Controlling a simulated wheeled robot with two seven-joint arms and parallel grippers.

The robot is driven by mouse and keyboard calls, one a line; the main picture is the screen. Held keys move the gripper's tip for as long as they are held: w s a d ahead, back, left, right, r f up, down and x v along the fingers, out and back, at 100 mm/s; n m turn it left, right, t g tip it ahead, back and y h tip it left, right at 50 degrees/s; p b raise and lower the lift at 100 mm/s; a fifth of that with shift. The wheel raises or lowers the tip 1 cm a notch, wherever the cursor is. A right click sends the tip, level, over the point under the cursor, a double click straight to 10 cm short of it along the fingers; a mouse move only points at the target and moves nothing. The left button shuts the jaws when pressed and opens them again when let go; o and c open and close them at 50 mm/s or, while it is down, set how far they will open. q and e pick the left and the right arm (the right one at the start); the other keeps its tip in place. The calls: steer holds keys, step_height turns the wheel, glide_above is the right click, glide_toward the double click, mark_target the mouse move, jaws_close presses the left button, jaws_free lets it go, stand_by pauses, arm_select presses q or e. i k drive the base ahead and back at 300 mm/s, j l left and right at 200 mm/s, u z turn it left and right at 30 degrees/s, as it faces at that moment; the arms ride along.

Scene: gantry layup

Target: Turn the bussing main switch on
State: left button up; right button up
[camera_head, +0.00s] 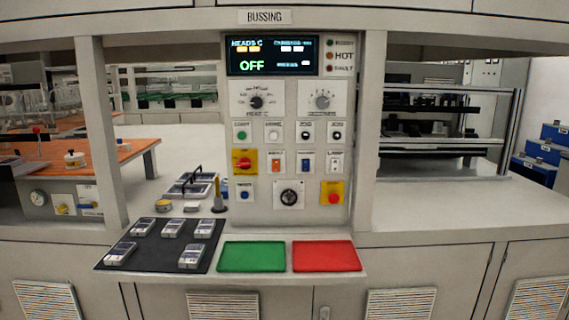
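The bussing control panel (290,140) stands upright at the centre, under a sign (264,17) reading BUSSING. Its dark display (272,56) shows OFF in green. A red rotary handle on a yellow plate (243,162) sits at the panel's left side and looks like the main switch; the handle lies roughly horizontal. A red button on a yellow plate (332,193) sits at the lower right. Neither of my grippers is in view.
Two dials (257,101) (322,101), small buttons, rockers and a black knob (289,197) share the panel. Below it lie a black mat (150,247) with several small devices, a green pad (251,257) and a red pad (326,256). Posts flank the panel.

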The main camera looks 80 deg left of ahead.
mark_target(244, 162)
steer(key=u, duration=3)
